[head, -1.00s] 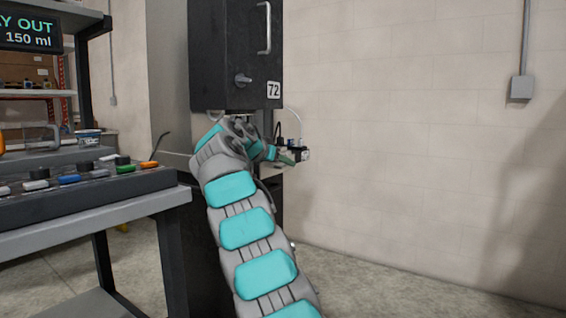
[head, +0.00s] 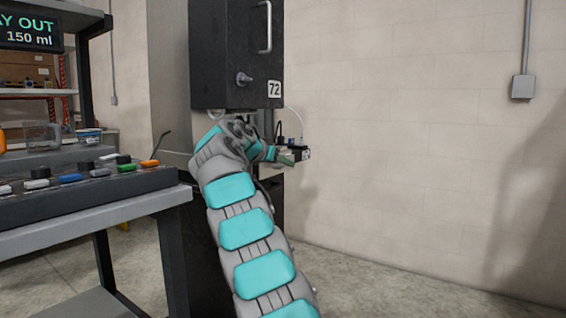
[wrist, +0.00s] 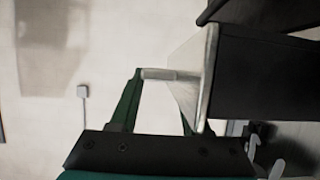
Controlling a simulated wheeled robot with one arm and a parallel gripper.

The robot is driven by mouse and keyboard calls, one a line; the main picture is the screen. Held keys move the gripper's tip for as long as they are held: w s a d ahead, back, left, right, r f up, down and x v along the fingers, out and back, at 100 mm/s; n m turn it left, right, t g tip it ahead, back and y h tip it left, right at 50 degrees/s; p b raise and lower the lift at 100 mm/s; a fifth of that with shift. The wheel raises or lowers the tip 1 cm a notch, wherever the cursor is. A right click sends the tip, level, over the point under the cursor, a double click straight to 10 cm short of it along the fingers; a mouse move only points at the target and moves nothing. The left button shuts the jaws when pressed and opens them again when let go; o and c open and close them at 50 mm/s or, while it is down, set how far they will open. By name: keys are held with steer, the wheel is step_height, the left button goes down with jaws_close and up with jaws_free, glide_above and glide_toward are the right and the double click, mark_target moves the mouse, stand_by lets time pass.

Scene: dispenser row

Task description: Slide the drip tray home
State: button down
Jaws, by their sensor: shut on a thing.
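The drip tray's light metal front (wrist: 190,72) shows in the wrist view, with a short grey bar-like handle (wrist: 160,74) sticking out to the left. My gripper (wrist: 168,84) has its green fingers on either side of this handle, shut on it. The right finger is partly hidden behind the metal front. In the head view my gripper (head: 285,158) is below the dark dispenser cabinet (head: 228,60) marked 72. My arm hides most of the tray and its bay there, so I cannot tell how far in the tray sits.
A bench (head: 90,212) with a row of coloured knobs stands at the left, close to my arm. A display (head: 30,33) reading 150 ml is above it. The pale wall (head: 410,130) is behind, and the floor at the right is clear.

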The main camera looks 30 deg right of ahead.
steer(key=shift+w+a+r+p, duration=0.1)
steer(key=shift+w+a+p, duration=0.3)
steer(key=shift+w+p, duration=0.4)
steer(key=shift+w+a+p, duration=0.35)
steer(key=shift+w+p, duration=0.4)
steer(key=shift+p, duration=0.1)
steer(key=shift+w+a+r+p, duration=0.1)
steer(key=shift+w+a+p, duration=0.3)
steer(key=shift+w+p, duration=0.4)
steer(key=shift+c, duration=1.4)
jaws_free()
steer(key=shift+s+f, duration=0.1)
steer(key=shift+f, duration=0.1)
